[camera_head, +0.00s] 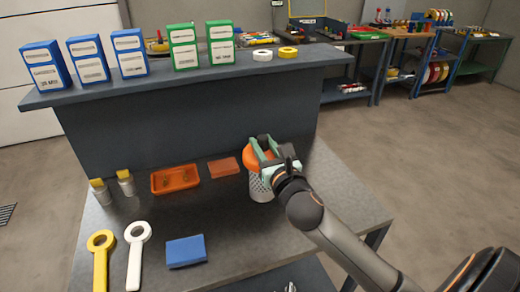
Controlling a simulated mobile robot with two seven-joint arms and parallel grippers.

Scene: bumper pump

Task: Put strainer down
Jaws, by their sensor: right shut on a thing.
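The strainer (261,190) is a grey perforated cylinder with an orange top part. It is upright at the right part of the grey table (225,222). My right gripper (266,154) is shut on the strainer's orange part, and its fingers hide some of it. I cannot tell whether the strainer's bottom touches the table. My left gripper is not in view.
An orange tray (175,190), a flat orange-brown block (224,167) and a blue block (186,251) lie on the table. Yellow (101,262) and white (136,260) ring-handled tools lie front left. Two small bottles (126,184) stand left. A raised shelf (200,80) holds boxes behind.

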